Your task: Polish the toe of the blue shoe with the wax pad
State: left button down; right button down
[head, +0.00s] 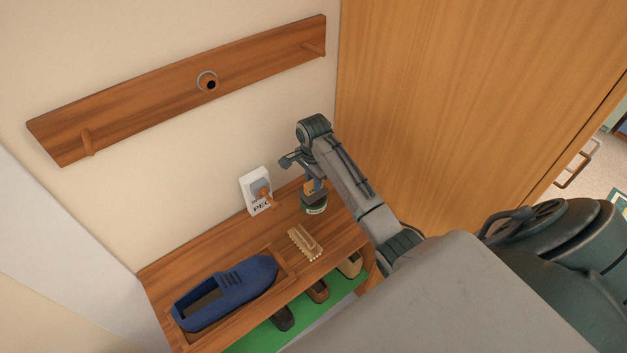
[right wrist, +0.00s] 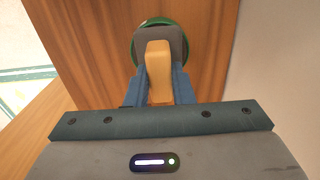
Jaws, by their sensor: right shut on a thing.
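The blue shoe (head: 240,281) lies in a shallow wooden tray (head: 290,278) at the left front of the wooden bench top, its slotted opening at the lower left. My right gripper (head: 313,184) is at the back right of the bench, shut on the tan handle of the wax pad (right wrist: 158,70). The pad's grey body shows beyond the handle in the right wrist view. The pad is over a round green tin (head: 314,206); whether it touches the wax is hidden. My left gripper is not in view.
A brush (head: 304,242) lies between tin and tray. A white card (head: 257,192) with a peg stands by the wall. Several shoes rest on the green shelf (head: 263,338) below. A peg rail (head: 180,90) hangs above; a tall wooden panel (head: 450,90) stands at the right.

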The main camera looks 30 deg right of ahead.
jog(key=shift+f, duration=0.55)
dwell(1.2)
jog(key=shift+r, duration=0.1)
jog(key=shift+r, duration=3.45)
jog(key=shift+f, duration=0.1)
